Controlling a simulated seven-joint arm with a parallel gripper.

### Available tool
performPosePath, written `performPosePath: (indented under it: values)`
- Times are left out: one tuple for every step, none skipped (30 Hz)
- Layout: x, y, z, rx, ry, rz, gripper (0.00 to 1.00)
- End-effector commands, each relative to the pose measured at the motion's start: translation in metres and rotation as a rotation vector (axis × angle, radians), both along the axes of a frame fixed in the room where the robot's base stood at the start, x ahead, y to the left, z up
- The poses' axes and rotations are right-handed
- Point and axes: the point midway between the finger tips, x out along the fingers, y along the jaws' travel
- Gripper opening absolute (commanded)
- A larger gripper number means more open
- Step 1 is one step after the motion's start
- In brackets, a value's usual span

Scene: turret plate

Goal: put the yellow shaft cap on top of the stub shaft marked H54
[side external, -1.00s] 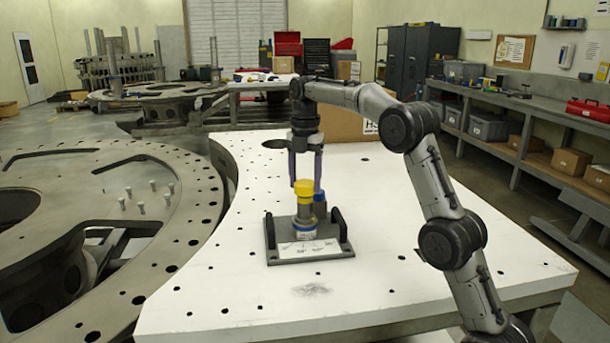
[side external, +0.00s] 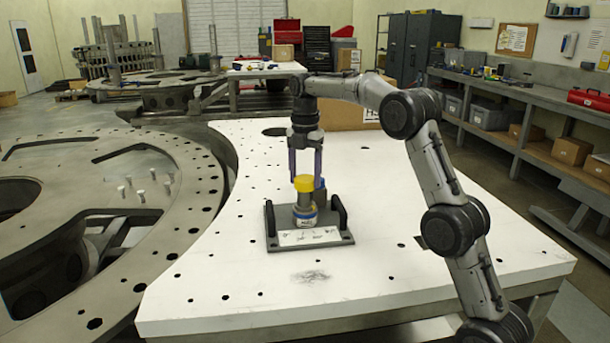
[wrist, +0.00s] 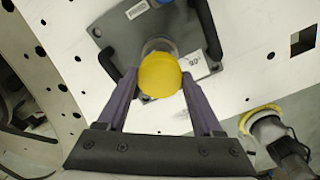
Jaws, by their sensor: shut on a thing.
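The yellow shaft cap (side external: 303,184) is between the two fingertips of my gripper (side external: 306,176), which is shut on it. In the side view the cap is upright, directly over a grey stub shaft (side external: 306,203), and appears to touch its top. I cannot tell whether it is fully seated. The shaft stands on a grey base plate (side external: 283,242) and has a white label (side external: 306,221) too small to read surely. In the wrist view the cap (wrist: 160,75) hides most of the shaft (wrist: 157,46).
Two dark upright handles (side external: 338,211) flank the shaft on the base plate. A blue part (side external: 319,190) stands close behind the shaft. The white table (side external: 430,285) is clear in front. A cardboard box (side external: 350,116) stands behind my gripper.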

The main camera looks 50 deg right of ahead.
Motion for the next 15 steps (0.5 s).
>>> performPosePath:
  values:
    - [0.0,0.0,0.0001,0.0,0.0,0.0,0.07]
    - [0.0,0.0,0.0002,0.0,0.0,0.0,0.07]
    - [0.0,0.0,0.0001,0.0,0.0,0.0,0.07]
    - [0.0,0.0,0.0002,0.0,0.0,0.0,0.07]
    - [0.0,0.0,0.0001,0.0,0.0,0.0,0.73]
    - [0.0,0.0,0.0002,0.0,0.0,0.0,0.8]
    - [0.0,0.0,0.0002,0.0,0.0,0.0,0.86]
    - [0.0,0.0,0.0001,0.0,0.0,0.0,0.91]
    - [0.0,0.0,0.0001,0.0,0.0,0.0,0.98]
    - [0.0,0.0,0.0002,0.0,0.0,0.0,1.0]
    - [0.0,0.0,0.0001,0.0,0.0,0.0,1.0]
    - [0.0,0.0,0.0001,0.0,0.0,0.0,1.0]
    - [0.0,0.0,0.0001,0.0,0.0,0.0,1.0]
    - [0.0,0.0,0.0001,0.0,0.0,0.0,1.0]
    - [0.0,0.0,0.0,0.0,0.0,0.0,1.0]
